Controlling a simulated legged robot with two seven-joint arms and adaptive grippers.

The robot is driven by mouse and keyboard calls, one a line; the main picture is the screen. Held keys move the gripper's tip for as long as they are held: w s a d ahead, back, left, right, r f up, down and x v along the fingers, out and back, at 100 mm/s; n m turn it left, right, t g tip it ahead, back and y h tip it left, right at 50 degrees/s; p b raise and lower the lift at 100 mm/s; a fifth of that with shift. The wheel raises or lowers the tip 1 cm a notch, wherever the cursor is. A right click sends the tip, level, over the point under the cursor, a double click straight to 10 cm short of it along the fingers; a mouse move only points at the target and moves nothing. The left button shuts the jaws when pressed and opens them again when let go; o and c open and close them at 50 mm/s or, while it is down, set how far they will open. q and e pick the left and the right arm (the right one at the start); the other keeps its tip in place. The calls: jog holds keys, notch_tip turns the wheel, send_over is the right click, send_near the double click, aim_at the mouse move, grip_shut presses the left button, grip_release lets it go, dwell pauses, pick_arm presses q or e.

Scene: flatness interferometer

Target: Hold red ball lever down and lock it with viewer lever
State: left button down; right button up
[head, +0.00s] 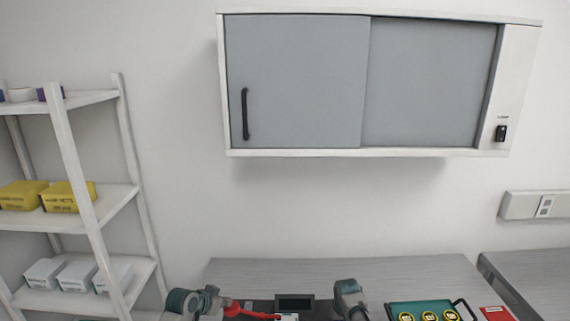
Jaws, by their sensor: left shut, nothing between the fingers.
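My left gripper (268,316) is low in the head view, at the end of a grey and teal arm. A small white patch (289,317) shows just below the panel. I cannot tell whether this is part of the interferometer. My right arm shows only as a grey and teal link right of the panel. Its gripper is out of view.
A grey bench (400,272) runs along the wall, with a teal tray (405,307) holding yellow round pieces and a red box (497,313) at its right. A white shelf rack (85,210) stands left. A wall cabinet (295,85) hangs above.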

pick_arm(q)
jog(key=shift+a+f, duration=0.15)
jog(key=shift+f, duration=1.5)
jog(key=shift+a+f, duration=0.1)
jog(key=shift+f, duration=1.5)
pick_arm(e)
jog(key=c, duration=0.6)
jog(key=o, duration=0.6)
jog(key=shift+r, duration=0.1)
jog(key=shift+s+r, duration=0.1)
jog(key=shift+r, duration=2.55)
grip_shut()
